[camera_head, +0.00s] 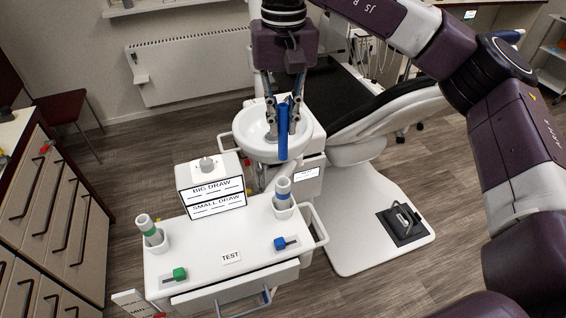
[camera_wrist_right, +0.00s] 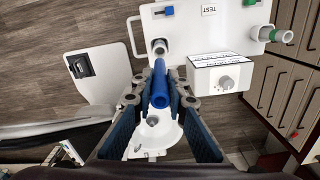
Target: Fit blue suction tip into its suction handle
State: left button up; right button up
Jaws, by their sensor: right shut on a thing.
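My right gripper (camera_head: 283,118) is shut on the blue suction tip (camera_head: 283,140), a blue tube pointing downward in the head view. In the right wrist view the blue tip (camera_wrist_right: 159,92) sits between the two fingers of the gripper (camera_wrist_right: 160,100). The suction handle with a blue band (camera_head: 283,191) stands in a white holder at the right side of the white cart top. It also shows in the wrist view (camera_wrist_right: 159,47), beyond the tip's far end. In the head view the tip is above and behind this handle, apart from it. My left gripper is not in view.
A green-banded handle (camera_head: 149,230) stands at the cart's left. A white box labelled BIG DRAW and SMALL DRAW (camera_head: 211,188), a TEST label (camera_head: 231,257), a green switch (camera_head: 179,274) and a blue switch (camera_head: 280,243) are on the cart. A white basin (camera_head: 313,142) lies behind.

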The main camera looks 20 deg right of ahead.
aim_at(283, 158)
notch_tip(283, 158, down, 7)
jog(key=shift+s+p, duration=0.1)
jog(key=shift+p, duration=0.75)
notch_tip(283, 158, down, 3)
jog(key=shift+f+p, duration=0.2)
jog(key=shift+p, duration=0.4)
jog(key=shift+f, duration=0.4)
jog(key=o, duration=0.8)
jog(key=shift+o, duration=0.2)
jog(key=shift+r+b, duration=0.45)
jog(key=shift+r, duration=0.2)
notch_tip(283, 158, up, 10)
jog(key=b, duration=0.3)
jog(key=shift+f, duration=0.25)
jog(key=shift+r, duration=0.7)
